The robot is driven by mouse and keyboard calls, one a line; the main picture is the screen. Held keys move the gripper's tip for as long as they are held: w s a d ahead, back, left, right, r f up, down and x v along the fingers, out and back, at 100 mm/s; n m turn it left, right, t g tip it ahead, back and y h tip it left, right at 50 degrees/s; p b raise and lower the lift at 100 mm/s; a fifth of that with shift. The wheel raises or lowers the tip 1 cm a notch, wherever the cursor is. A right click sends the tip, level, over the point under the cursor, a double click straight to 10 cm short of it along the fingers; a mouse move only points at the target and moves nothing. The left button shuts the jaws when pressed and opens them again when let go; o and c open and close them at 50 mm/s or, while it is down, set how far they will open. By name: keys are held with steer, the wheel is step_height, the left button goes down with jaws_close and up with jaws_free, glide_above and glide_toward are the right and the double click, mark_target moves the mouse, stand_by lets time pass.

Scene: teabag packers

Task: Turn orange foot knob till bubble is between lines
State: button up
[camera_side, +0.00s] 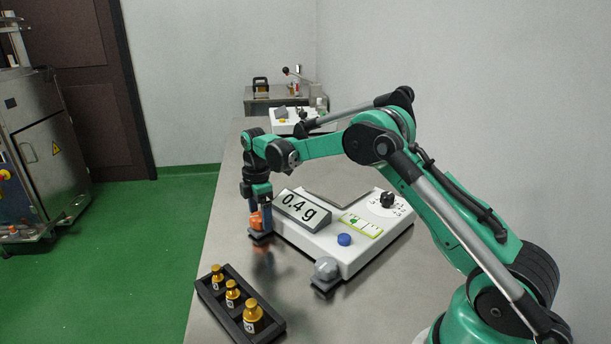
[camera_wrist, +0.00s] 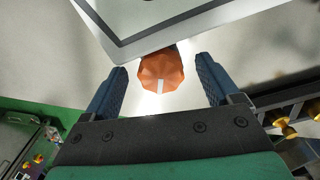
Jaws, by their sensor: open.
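The orange foot knob (camera_side: 256,221) sits at the near left corner of the white scale (camera_side: 345,262). It also shows in the wrist view (camera_wrist: 160,72), faceted, with a white mark on its near side. My gripper (camera_side: 259,212) points down over the knob. In the wrist view my gripper (camera_wrist: 161,80) is open, one blue finger on each side of the knob, with a gap visible on both sides. The bubble level (camera_side: 362,225) on the scale's top has a yellow-green frame and a green bubble (camera_side: 353,219) toward its left part. Its lines are too small to judge exactly.
The scale carries a display reading 0.4 g (camera_side: 300,207), a blue button (camera_side: 344,239) and a black dial knob (camera_side: 387,199). A grey foot knob (camera_side: 326,268) is at the front corner. A black rack (camera_side: 208,293) of amber bottles stands at the front left of the steel table.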

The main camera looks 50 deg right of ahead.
mark_target(258, 216)
steer(key=shift+r, duration=2.75)
steer(key=n, duration=0.5)
steer(key=shift+w+a+n, duration=0.1)
steer(key=shift+a+n, duration=0.15)
steer(key=shift+n, duration=0.05)
steer(key=shift+f, duration=0.35)
step_height(258, 216, down, 5)
